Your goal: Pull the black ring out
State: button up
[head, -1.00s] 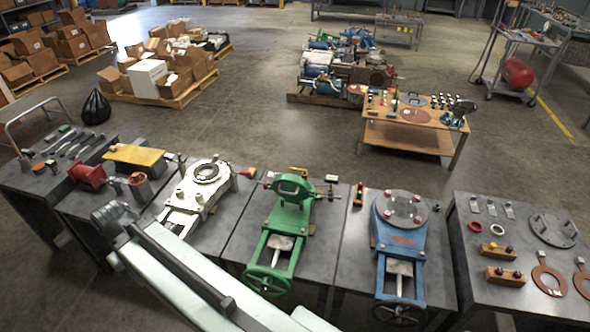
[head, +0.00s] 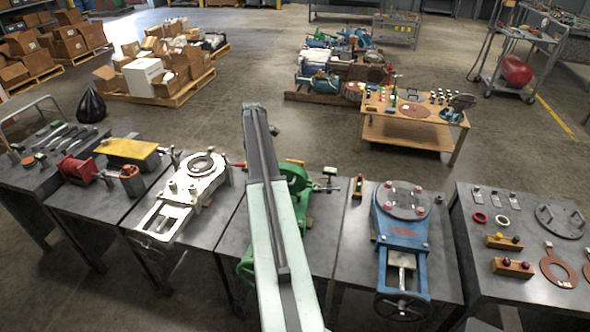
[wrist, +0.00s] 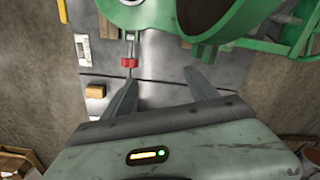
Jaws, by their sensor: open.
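A dark ring (head: 203,163) lies in the round top of the white valve (head: 178,190), left of my arm in the head view; whether this is the black ring, I cannot tell. The green valve (head: 300,190) stands behind my arm, which hides much of it. In the wrist view the green valve (wrist: 155,18) fills the top, with a dark round opening (wrist: 200,12); no separate ring can be made out there. My gripper (wrist: 160,75) is open and empty, its fingers apart, short of the green valve. A small red collar (wrist: 129,62) on a thin rod shows beyond the left finger.
The blue valve (head: 402,235) with a grey round cover stands to the right. The right bench (head: 475,270) holds small rings, wooden blocks and brown gaskets. The left bench holds a yellow-topped box (head: 130,149) and red parts. A wooden table (head: 400,136) and loaded pallets stand farther back.

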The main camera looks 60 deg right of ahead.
jog(key=s+d+f+m+b, duration=0.1)
jog(key=s+d+f, duration=0.1)
jog(key=s+d, duration=0.9)
notch_tip(320, 180, down, 8)
jog(key=b, duration=0.8)
jog(key=shift+r, duration=0.15)
jog(key=shift+s, duration=0.1)
jog(key=shift+r, duration=0.1)
jog(key=shift+c, duration=0.4)
jog(key=c, duration=1)
jog(key=shift+c, duration=1.3)
jog(key=shift+w+r+p, duration=0.2)
jog(key=shift+r+p, duration=1.6)
